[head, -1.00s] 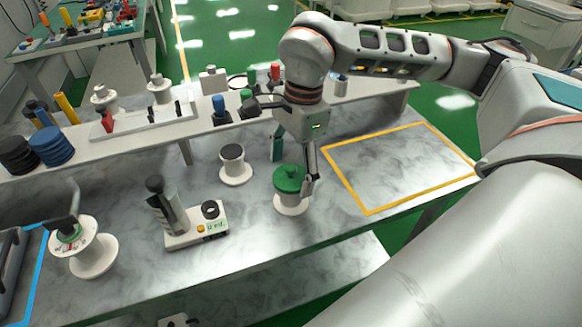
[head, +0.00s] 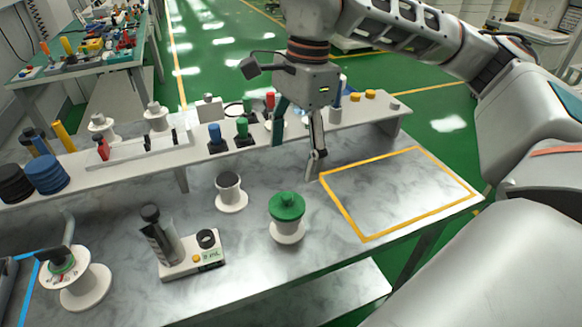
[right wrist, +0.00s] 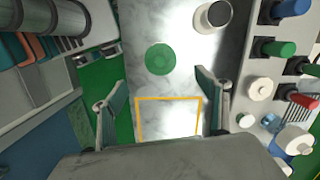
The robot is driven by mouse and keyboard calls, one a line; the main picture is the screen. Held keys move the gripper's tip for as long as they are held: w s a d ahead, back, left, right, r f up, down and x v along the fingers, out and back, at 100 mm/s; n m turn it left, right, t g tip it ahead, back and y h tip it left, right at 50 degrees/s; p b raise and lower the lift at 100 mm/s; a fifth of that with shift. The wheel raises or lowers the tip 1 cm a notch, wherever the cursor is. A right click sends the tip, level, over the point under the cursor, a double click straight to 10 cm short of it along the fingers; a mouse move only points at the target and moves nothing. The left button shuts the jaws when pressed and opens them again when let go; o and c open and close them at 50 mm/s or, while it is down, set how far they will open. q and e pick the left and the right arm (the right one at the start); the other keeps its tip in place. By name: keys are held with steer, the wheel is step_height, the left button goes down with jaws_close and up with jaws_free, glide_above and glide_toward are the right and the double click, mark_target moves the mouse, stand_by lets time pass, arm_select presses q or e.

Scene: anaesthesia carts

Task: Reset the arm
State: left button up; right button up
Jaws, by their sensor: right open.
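My right gripper (head: 298,148) hangs above the marble-patterned worktop, behind and slightly right of the green-topped white canister (head: 287,207). Its fingers are apart and nothing is between them. In the right wrist view, the open fingers (right wrist: 160,104) frame part of the yellow-outlined area (right wrist: 168,99), and the round green top (right wrist: 160,59) lies beyond them. The canister stands upright on the worktop, apart from the gripper. The yellow outline (head: 340,208) encloses bare worktop to the right. My left gripper is not in view.
A black-topped white pot (head: 230,195) and a small device with a dark cylinder (head: 190,261) stand left of the green canister. A raised shelf (head: 130,166) with several coloured bottles and knobs runs behind. A white spool-like stand (head: 88,287) is at the front left.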

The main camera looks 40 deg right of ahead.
steer(key=shift+r, duration=0.3)
stand_by(0.4)
